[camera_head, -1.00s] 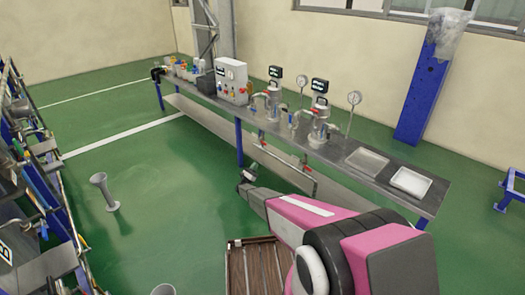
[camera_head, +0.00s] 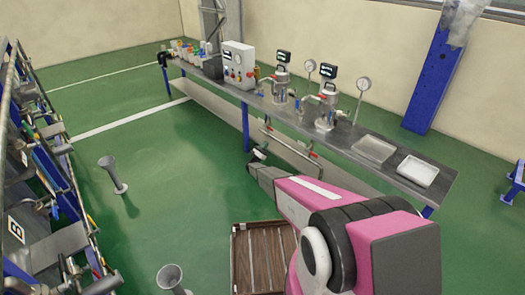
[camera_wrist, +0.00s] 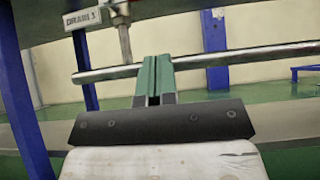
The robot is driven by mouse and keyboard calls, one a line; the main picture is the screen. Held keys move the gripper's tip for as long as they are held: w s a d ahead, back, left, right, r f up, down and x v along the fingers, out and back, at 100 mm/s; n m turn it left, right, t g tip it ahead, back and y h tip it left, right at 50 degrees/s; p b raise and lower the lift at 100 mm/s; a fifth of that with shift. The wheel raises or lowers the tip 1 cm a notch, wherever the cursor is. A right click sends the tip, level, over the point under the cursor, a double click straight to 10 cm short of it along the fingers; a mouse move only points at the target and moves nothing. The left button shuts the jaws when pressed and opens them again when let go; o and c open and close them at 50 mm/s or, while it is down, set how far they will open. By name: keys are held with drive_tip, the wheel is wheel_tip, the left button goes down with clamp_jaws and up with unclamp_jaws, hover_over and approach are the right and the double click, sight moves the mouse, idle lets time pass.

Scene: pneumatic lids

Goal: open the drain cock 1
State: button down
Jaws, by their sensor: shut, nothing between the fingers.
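Two red-handled cocks hang on pipes under the front of the steel bench in the head view: a left one (camera_head: 267,130) and a right one (camera_head: 314,155). In the wrist view a white label (camera_wrist: 80,18) reads DRAIN and a digit that is hard to make out. Beside it a metal drain pipe (camera_wrist: 125,42) comes down to a horizontal pipe. No red handle shows clearly there. My gripper (camera_wrist: 154,78) has its green fingers together, empty, in front of the horizontal pipe and below the drain pipe. In the head view its end (camera_head: 257,155) is small, near the bench front.
A blue bench leg (camera_wrist: 22,95) stands at left. On the bench (camera_head: 345,137) are metal pots, gauges, a control box (camera_head: 238,65) and two trays. A slatted wooden crate (camera_head: 262,262) stands on the floor.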

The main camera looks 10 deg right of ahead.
sight(270, 129)
wheel_tip(270, 129, up, 7)
drive_tip(key=w+d, duration=0.1)
drive_tip(key=d, duration=0.1)
drive_tip(key=shift+w+d, duration=0.25)
drive_tip(key=shift+w, duration=0.15)
